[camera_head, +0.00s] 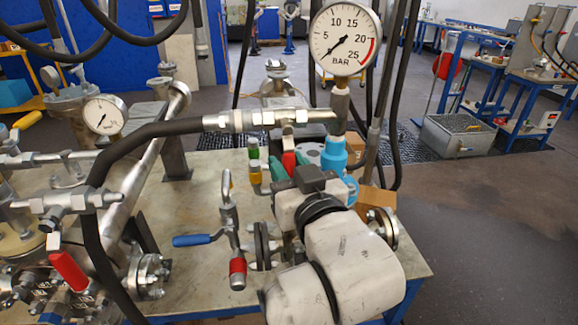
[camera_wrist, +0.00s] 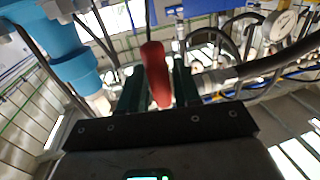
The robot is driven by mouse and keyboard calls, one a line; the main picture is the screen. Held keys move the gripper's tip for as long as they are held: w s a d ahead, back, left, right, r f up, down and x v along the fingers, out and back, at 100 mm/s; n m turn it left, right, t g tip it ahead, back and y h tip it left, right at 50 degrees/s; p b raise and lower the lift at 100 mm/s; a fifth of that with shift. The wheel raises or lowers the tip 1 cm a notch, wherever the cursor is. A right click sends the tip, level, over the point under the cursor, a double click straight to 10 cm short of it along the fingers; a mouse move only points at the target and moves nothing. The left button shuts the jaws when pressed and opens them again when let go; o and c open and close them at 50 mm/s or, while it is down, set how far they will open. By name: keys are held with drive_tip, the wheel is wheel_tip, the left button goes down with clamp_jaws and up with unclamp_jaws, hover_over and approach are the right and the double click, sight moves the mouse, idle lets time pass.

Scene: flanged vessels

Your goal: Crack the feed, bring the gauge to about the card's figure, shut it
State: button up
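A large round pressure gauge (camera_head: 345,38) marked in BAR stands at top centre, its needle low on the scale, below the 5. It sits on a fitting above a steel valve line. A red lever handle (camera_head: 289,163) is below that line. The fingers of my gripper (camera_head: 288,165) stand on both sides of this handle. In the wrist view the red handle (camera_wrist: 157,75) points toward the palm between the dark green fingers (camera_wrist: 159,88); I cannot tell whether they press on it. No card with a readable figure shows.
A blue-handled valve (camera_head: 198,239) stands on the bench (camera_head: 200,275) left of my arm. A second red lever (camera_head: 70,270) is at lower left. A smaller gauge (camera_head: 105,115) and a black hose (camera_head: 140,135) are on the left. Open floor (camera_head: 490,220) lies right of the bench.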

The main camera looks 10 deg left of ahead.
clamp_jaws()
drive_tip(key=shift+s+a+m+b, duration=0.15)
drive_tip(key=shift+a+m+b, duration=0.35)
drive_tip(key=shift+m, duration=0.2)
drive_tip(key=shift+s+a+r+m+t+b, duration=0.1)
drive_tip(key=shift+a+m+t+b, duration=0.2)
drive_tip(key=shift+m, duration=0.5)
drive_tip(key=shift+o, duration=1.3)
unclamp_jaws()
